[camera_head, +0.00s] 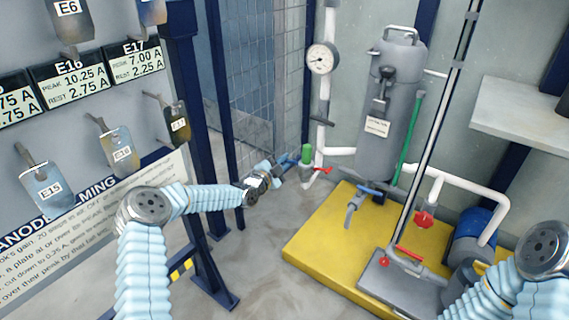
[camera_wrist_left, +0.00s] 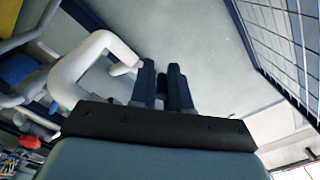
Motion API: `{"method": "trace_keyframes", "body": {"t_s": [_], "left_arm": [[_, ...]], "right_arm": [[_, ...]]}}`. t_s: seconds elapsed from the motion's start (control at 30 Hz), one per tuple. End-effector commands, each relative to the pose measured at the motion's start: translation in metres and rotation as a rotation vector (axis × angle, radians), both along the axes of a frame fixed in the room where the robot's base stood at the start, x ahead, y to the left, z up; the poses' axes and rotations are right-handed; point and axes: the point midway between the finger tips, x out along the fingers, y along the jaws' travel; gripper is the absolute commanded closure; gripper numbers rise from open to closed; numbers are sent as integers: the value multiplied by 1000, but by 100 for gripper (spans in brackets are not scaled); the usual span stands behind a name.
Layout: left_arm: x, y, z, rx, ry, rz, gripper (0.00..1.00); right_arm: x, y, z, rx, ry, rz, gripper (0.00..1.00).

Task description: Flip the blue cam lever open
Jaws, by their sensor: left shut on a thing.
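My left gripper (camera_head: 284,164) reaches in beside the white standpipe, with its dark blue fingers next to a green-capped fitting (camera_head: 306,153) with a red handle. It is shut on a blue piece at its tips, apparently the blue cam lever (camera_head: 291,158); the fingers cover much of it, so its angle is unclear. In the left wrist view the fingers (camera_wrist_left: 164,86) are nearly together, beside a white pipe bend (camera_wrist_left: 88,55). My right arm shows at the lower right; its gripper is out of view.
A grey tank (camera_head: 392,110) stands on a yellow platform (camera_head: 325,245), with another blue handle (camera_head: 364,187) on its outlet valve. Mesh fencing (camera_head: 255,70) stands behind; a tagged rack panel (camera_head: 75,120) is at left. Open floor lies between.

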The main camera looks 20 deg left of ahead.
Motion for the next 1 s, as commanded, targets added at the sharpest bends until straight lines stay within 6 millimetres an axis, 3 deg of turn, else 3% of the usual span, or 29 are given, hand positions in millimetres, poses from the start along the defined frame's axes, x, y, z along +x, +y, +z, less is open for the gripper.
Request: {"method": "trace_keyframes", "body": {"t_s": [0.23, 0.7, 1.0], "left_arm": [[1, 1, 5, 119, -50, 2, 100], [0, -1, 26, 456, -176, 2, 100], [-1, -4, 37, 588, -221, 1, 100]], "right_arm": [[2, -6, -27, -8, -4, -10, 100], [-1, 2, -97, 11, 10, 2, 100], [1, 1, -121, 9, 2, -3, 100]]}}
